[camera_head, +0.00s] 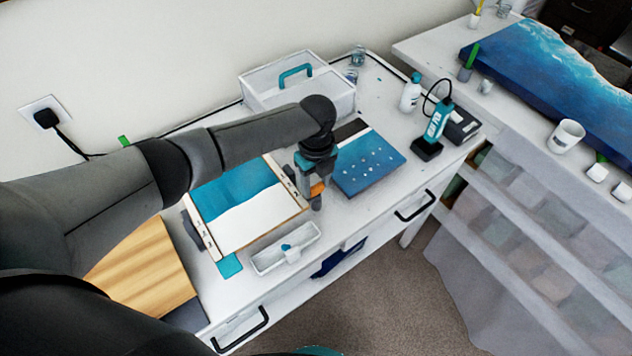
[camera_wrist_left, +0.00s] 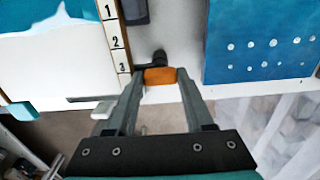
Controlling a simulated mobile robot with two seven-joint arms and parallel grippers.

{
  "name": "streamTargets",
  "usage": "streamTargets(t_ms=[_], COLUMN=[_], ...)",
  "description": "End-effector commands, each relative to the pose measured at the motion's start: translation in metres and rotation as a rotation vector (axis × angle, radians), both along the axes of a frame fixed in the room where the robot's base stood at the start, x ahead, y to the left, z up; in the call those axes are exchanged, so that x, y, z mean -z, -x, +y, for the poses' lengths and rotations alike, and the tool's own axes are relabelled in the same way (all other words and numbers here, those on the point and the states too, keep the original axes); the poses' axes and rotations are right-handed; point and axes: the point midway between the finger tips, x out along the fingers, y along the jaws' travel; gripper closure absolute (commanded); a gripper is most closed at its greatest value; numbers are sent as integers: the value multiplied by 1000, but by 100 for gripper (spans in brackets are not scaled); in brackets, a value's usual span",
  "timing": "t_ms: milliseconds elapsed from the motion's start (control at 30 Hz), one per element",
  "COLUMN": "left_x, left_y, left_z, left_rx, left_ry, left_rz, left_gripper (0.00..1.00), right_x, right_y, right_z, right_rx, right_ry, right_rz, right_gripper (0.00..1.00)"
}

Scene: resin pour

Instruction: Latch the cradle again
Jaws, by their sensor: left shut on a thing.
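The cradle (camera_head: 300,203) holds a blue and white resin panel (camera_head: 245,203) on the white bench. Its side rail with the marks 1, 2 and 3 (camera_wrist_left: 116,42) shows in the left wrist view. My left gripper (camera_head: 316,202) is at the right side of the cradle, pointing down. It is shut on a small orange latch tab (camera_wrist_left: 160,75), which sits between the fingertips beside mark 3, with a dark round part just behind it. The tab also shows in the head view (camera_head: 317,188), partly hidden by the gripper. I cannot tell whether the latch is engaged. My right gripper is not in view.
A blue dotted board (camera_head: 368,170) lies close right of the gripper. A white tray (camera_head: 285,250) is in front of the cradle, a white caddy (camera_head: 297,85) behind. A teal tool (camera_head: 436,130) and bottle (camera_head: 411,93) stand farther right. A wooden board (camera_head: 145,262) lies left.

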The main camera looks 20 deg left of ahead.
Motion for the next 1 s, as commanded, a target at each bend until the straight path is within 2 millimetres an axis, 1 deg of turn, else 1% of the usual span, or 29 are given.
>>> streamTargets(t_ms=[467,500,733,1000], left_x=[0,0,0,1], left_y=[0,0,1,2], left_z=[-2,-2,-1,2], left_rx=[16,16,14,11], left_ry=[4,4,1,-5], left_rz=[0,0,2,8], left_gripper=[100,44,18,18], right_x=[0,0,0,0], right_y=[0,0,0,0], right_z=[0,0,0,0], right_rx=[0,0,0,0], right_ry=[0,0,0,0], right_rz=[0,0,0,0], right_gripper=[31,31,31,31])
